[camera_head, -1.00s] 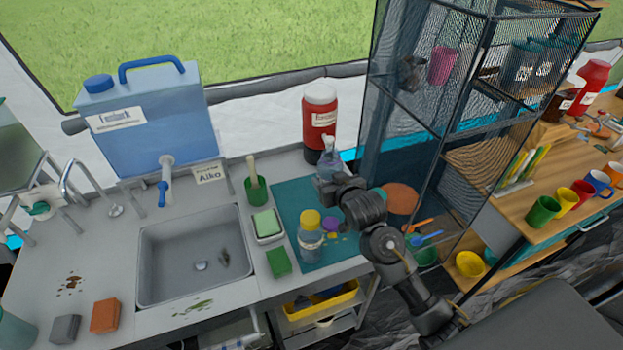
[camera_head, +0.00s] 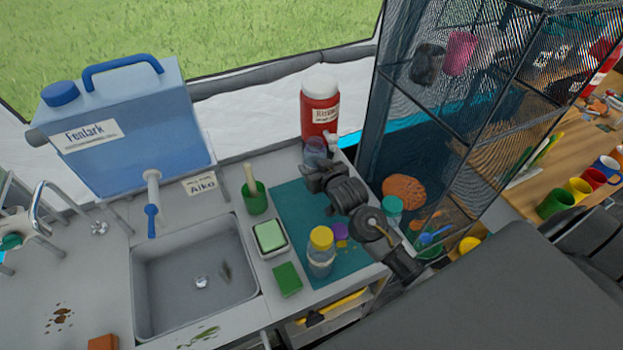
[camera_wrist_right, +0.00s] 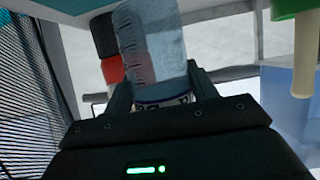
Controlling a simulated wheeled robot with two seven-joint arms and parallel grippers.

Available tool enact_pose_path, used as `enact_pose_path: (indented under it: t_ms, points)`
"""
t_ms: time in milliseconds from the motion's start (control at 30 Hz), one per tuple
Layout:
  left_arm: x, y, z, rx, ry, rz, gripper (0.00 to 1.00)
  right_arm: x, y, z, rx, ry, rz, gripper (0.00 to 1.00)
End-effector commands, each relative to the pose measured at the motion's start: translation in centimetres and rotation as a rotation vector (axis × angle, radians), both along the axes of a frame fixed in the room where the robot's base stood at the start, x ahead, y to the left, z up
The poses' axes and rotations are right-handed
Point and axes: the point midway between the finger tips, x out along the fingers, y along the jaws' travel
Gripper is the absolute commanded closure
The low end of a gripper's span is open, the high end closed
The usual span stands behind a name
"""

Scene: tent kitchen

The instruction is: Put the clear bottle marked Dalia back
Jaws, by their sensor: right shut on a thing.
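My right gripper (camera_head: 322,178) is shut on a clear bluish bottle (camera_head: 315,151) in front of the red dispenser at the back of the counter. In the right wrist view the bottle (camera_wrist_right: 152,45) stands out between the two fingers (camera_wrist_right: 162,92). A strip of its label shows between the fingers, but I cannot read a name. I cannot tell whether the bottle touches the counter. A second clear bottle with a yellow cap (camera_head: 321,252) stands on the front of the teal mat (camera_head: 290,204); its label is too small to read. My left gripper is not in view.
The red dispenser (camera_head: 320,105) stands just behind the held bottle. A green cup (camera_head: 255,198), a soap tray (camera_head: 269,236) and a green sponge (camera_head: 287,279) line the mat's left. A teal-lidded container (camera_head: 391,207) is beside my forearm. A mesh rack (camera_head: 440,130) stands right.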

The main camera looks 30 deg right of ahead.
Motion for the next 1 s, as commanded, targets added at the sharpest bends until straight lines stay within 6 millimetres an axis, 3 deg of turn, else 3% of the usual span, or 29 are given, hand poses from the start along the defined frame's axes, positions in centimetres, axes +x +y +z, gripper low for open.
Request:
enact_pose_path:
  t_ms: [133,267,500,667,967,1000]
  points:
    - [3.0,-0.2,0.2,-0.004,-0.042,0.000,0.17,0.1,0.2,-0.7,0.001,-0.001,0.003,0.69]
    - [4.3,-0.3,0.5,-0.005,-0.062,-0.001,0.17,0.1,0.3,-1.4,0.002,0.001,0.004,0.69]
    - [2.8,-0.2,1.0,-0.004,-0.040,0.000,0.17,0.1,0.2,-4.5,0.003,0.000,0.002,0.69]
    - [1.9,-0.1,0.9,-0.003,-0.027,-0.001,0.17,0.1,0.3,-4.9,0.002,-0.002,0.003,0.69]
    - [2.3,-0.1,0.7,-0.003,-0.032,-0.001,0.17,0.1,0.3,-5.3,0.003,-0.001,0.004,0.69]
    - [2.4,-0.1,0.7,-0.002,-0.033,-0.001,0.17,0.1,0.3,-5.3,0.002,-0.001,0.005,0.39]
